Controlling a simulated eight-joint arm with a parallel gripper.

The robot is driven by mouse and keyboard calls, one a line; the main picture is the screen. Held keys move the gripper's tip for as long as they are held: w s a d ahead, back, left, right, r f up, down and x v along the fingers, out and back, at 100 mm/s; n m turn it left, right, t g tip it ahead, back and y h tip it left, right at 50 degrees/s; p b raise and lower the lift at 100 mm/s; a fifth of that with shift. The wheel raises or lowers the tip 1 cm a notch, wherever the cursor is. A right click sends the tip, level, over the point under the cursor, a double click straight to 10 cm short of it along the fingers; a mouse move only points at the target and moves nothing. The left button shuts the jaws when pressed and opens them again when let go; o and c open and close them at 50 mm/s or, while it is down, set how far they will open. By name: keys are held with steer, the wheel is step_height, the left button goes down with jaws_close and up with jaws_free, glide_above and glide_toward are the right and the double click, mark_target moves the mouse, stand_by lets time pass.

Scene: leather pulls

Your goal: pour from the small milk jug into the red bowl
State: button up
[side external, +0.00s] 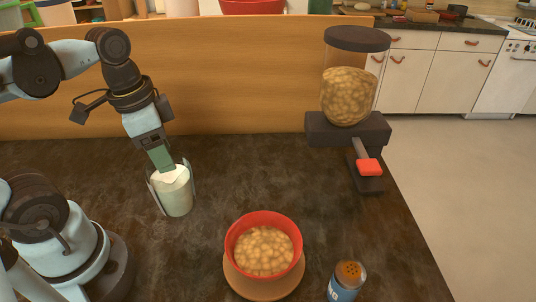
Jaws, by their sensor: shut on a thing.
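The small milk jug (177,197) is a pale, whitish-green vessel with white at its top, left of centre in the side external view. My gripper (171,191) is shut on it from above, with a finger on each side. The jug looks close to upright; I cannot tell whether its base touches the counter. The red bowl (270,218) stands to the right of the jug and nearer the camera, apart from it. It is filled with light brown pieces and sits on a round brown plate (262,289).
A cereal dispenser (348,96) with a dark base and red lever stands at the back right. A shaker (345,282) with a brown top stands right of the bowl, near the front. A wooden panel (240,75) runs behind the dark counter (110,200). The counter between jug and bowl is clear.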

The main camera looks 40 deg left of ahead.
steer(key=shift+r, duration=0.6)
steer(key=w+d+r+m, duration=0.3)
steer(key=w+d+m, duration=0.45)
steer(key=w, duration=0.45)
steer(key=w+d+f+m+t, duration=0.1)
steer(key=w+d+f+m, duration=0.2)
steer(key=d, duration=0.3)
steer(key=w+d+f+m+t+h, duration=0.1)
steer(key=w+d+f+m, duration=0.2)
steer(key=d, duration=0.4)
steer(key=shift+w, duration=0.45)
steer(key=shift+s, duration=0.1)
steer(key=shift+s+r+t, duration=0.3)
steer(key=shift+s+t, duration=0.4)
steer(key=shift+t, duration=0.2)
